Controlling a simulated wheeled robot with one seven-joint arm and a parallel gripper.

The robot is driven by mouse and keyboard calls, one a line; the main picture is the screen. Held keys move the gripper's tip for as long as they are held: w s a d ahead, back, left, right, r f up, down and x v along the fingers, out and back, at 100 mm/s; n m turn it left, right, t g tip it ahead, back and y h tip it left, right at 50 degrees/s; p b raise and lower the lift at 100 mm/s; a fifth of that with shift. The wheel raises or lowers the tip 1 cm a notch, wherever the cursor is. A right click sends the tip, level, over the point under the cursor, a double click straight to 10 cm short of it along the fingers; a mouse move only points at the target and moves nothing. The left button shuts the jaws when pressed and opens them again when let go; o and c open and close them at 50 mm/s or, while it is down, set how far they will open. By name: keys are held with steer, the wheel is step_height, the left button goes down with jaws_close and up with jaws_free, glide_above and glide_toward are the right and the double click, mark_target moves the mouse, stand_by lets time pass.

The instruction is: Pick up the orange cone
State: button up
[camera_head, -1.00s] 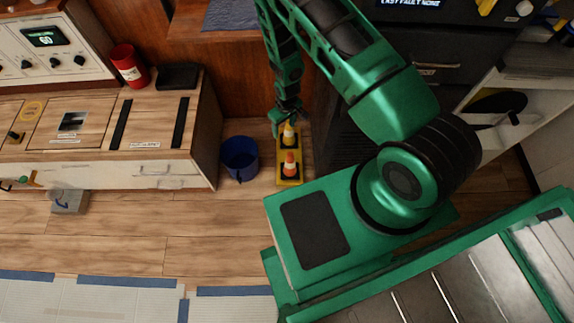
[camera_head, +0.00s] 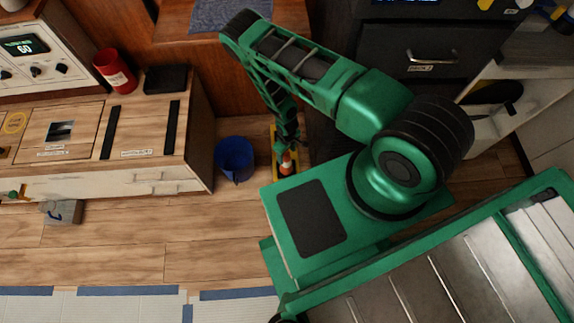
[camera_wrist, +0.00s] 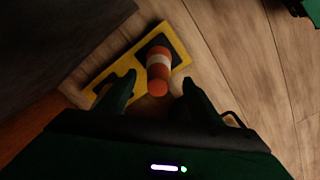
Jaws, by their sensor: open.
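The orange cone with a white band (camera_head: 287,165) stands on a yellow tray (camera_head: 276,152) on the floor, partly covered by my arm in the head view. In the wrist view the cone (camera_wrist: 158,60) sits on a black pad of the yellow tray (camera_wrist: 184,51), its rounded tip pointing toward the camera. My gripper (camera_wrist: 159,80) is open, with one finger on each side of the cone's tip and visible gaps to both. In the head view my gripper (camera_head: 290,147) hangs low over the tray. The tray's other pad is partly behind the left finger.
A blue bucket (camera_head: 234,158) stands left of the tray. A wooden cabinet (camera_head: 198,140) is further left, with a red can (camera_head: 114,71) on top. A dark drawer unit (camera_head: 412,50) stands behind my arm. Open floor (camera_head: 130,238) lies in front.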

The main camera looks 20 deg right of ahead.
mark_target(286, 162)
steer(key=shift+w+f, duration=0.2)
steer(key=shift+f, duration=2.5)
steer(key=shift+c, duration=0.6)
jaws_close()
